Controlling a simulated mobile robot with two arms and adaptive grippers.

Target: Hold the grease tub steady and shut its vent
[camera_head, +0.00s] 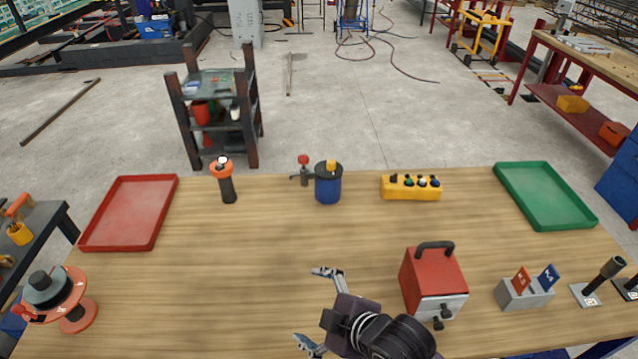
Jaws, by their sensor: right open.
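The grease tub (328,188) is a blue cylinder with a dark lid, standing upright near the far edge of the wooden table. A small orange-yellow piece (331,165), which looks like its vent, stands up from the lid. I cannot tell whether the vent is open or shut. My right gripper (310,305) is at the near middle of the table, its fingers spread and pointing left, with nothing between them. It is well short of the tub and apart from it. My left gripper is not in view.
A small valve with a red knob (304,162) stands just left of the tub, and a yellow button box (411,188) is to its right. A red box with a handle (434,280) stands right of my gripper. The table's middle is clear.

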